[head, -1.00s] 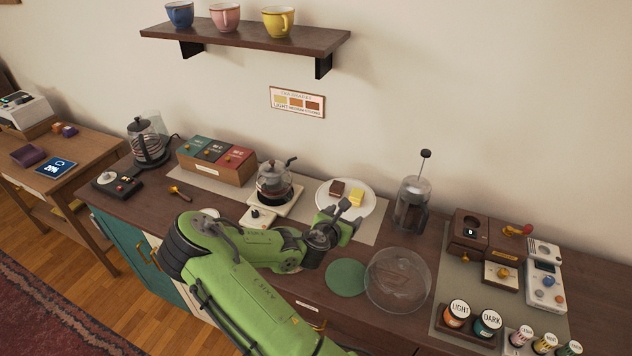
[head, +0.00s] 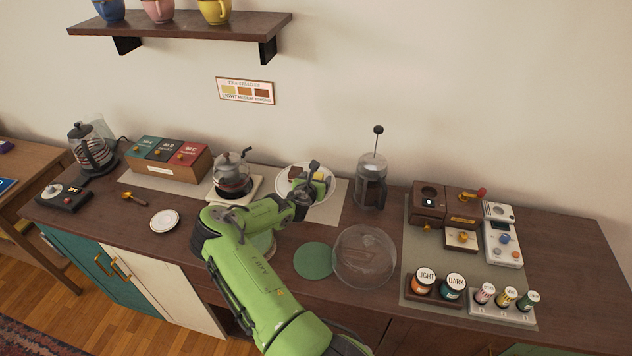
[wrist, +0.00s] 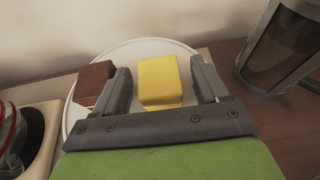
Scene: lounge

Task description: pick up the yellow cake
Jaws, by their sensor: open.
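The yellow cake (wrist: 158,82) is a small block on a white round plate (wrist: 139,48), seen in the wrist view between the two fingers of my gripper (wrist: 163,88). The fingers are open, one on each side of the cake, with a gap visible on both sides. A brown cake (wrist: 93,82) sits on the same plate to the left, right beside the left finger. In the head view my gripper (head: 313,178) is over the plate (head: 322,212) and hides most of the yellow cake.
A French press (head: 371,183) stands close to the right of the plate. A glass teapot (head: 232,175) on a white base is to the left. A clear glass dome (head: 364,256) and a green disc (head: 315,260) lie in front, near my arm.

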